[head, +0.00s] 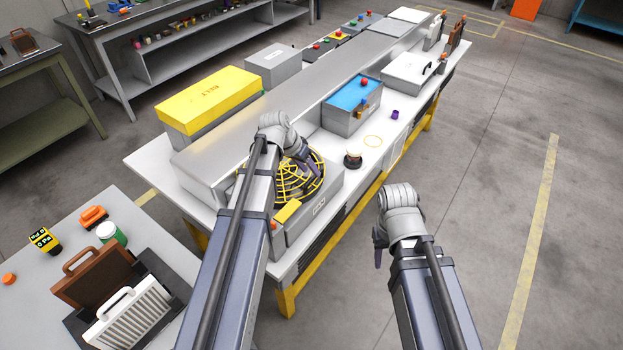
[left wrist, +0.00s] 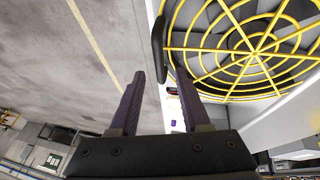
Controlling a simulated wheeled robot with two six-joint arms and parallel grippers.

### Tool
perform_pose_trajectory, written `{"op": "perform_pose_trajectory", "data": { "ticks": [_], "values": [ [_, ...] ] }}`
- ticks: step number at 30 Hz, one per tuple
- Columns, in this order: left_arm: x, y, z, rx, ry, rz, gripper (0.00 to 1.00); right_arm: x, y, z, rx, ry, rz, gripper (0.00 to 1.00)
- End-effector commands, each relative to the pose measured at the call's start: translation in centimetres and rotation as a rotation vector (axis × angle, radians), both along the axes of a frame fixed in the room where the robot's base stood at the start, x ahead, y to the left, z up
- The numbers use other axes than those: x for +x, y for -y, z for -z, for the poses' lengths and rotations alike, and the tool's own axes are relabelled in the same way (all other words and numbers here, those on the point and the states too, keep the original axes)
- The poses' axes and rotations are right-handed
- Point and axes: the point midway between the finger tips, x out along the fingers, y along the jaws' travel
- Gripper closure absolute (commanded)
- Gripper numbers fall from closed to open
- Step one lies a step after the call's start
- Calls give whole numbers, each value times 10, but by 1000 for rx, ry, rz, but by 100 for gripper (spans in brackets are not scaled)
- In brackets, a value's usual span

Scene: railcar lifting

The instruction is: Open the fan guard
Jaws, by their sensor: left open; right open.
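The fan guard (head: 299,188) is a round yellow wire grille on top of a grey housing (head: 328,207). It appears closed and flat. My left gripper (head: 309,166) is over the guard's far right part and hides some of it. In the left wrist view the guard (left wrist: 240,45) fills the upper right, with a black handle (left wrist: 158,45) at its rim. My left gripper (left wrist: 159,72) is open there, and the handle's end appears between its fingertips; contact cannot be told. My right gripper (head: 379,255) is open and empty beside the bench, over the floor.
The long bench (head: 150,163) also bears a yellow box (head: 208,95), a blue-topped box (head: 351,95), a dark round knob (head: 352,160) and a purple cup (head: 395,114). A side table (head: 50,215) with filters stands at lower left. The floor on the right is clear.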

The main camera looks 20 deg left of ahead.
Motion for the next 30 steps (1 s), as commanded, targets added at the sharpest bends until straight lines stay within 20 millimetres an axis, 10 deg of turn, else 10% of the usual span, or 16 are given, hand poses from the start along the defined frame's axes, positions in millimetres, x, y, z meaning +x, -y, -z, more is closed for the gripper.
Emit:
{"op": "perform_pose_trajectory", "data": {
  "ticks": [15,30],
  "values": [
    [7,7,22,0,0,-1,54,0,0,22,0,0,1,55],
    [7,7,22,0,0,0,100,0,0,22,0,0,1,55]
  ]
}}
